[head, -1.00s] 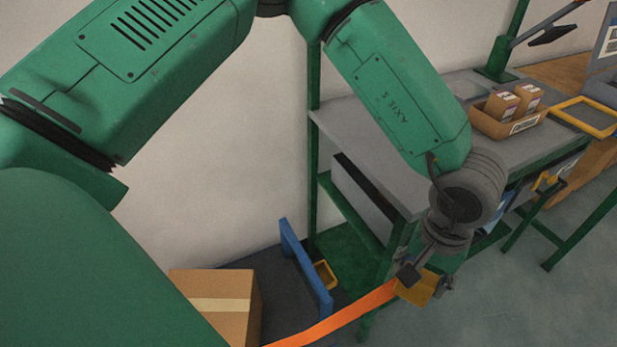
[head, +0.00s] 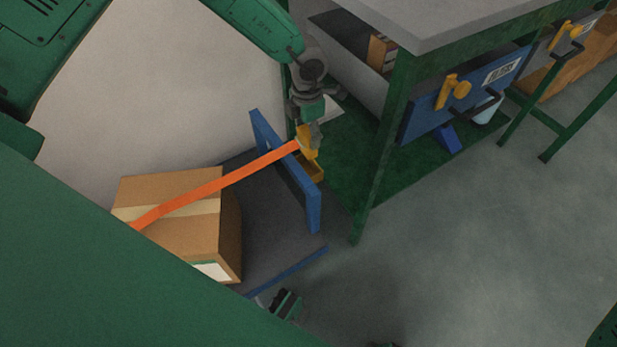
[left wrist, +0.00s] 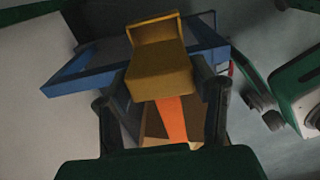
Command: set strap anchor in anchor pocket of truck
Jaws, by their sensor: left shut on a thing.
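My left gripper (head: 306,122) is shut on the yellow strap anchor (head: 305,143), which is at the end of the orange strap (head: 225,180). The anchor pocket (head: 314,171) is a yellow open piece on the truck (head: 275,210), beside its blue end bar. The anchor is just above the pocket in the head view and overlaps it; I cannot tell whether it is inside. In the left wrist view the yellow anchor (left wrist: 160,75) is between the fingers, in front of the blue bar, with the strap below it.
A cardboard box (head: 180,235) sits on the truck under the strap. The blue end bar (head: 285,170) stands close by the gripper. The green-framed workbench (head: 450,25) stands to the right, with its leg near the truck. Open grey floor lies at the lower right.

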